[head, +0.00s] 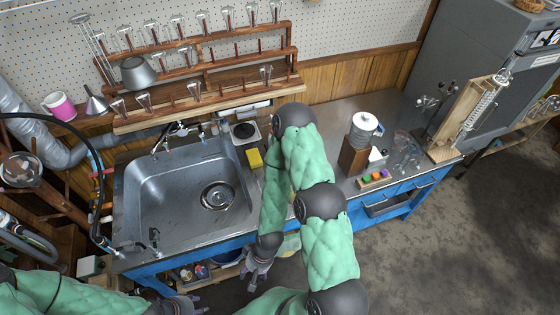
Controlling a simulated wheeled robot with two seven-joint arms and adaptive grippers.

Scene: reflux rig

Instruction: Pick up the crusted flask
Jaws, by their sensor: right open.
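I cannot tell for sure which vessel is the crusted flask. A round glass flask (20,168) with a brownish tint stands at the far left, beside the sink. Clear glassware (402,148) stands on the bench to the right, too small to show any crust. My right gripper (252,282) is open and hangs low in front of the bench's front edge, pointing down, with no flask at it. My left gripper (192,304) is partly in view at the bottom edge, below the sink; its fingers are too small to read.
A steel sink (150,200) fills the bench's left part. A wooden peg rack (205,88) with several upturned flasks stands behind it. A yellow sponge (254,158) lies right of the sink. A white-topped container (364,124) and a wooden stand with a coil condenser (486,98) are at the right.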

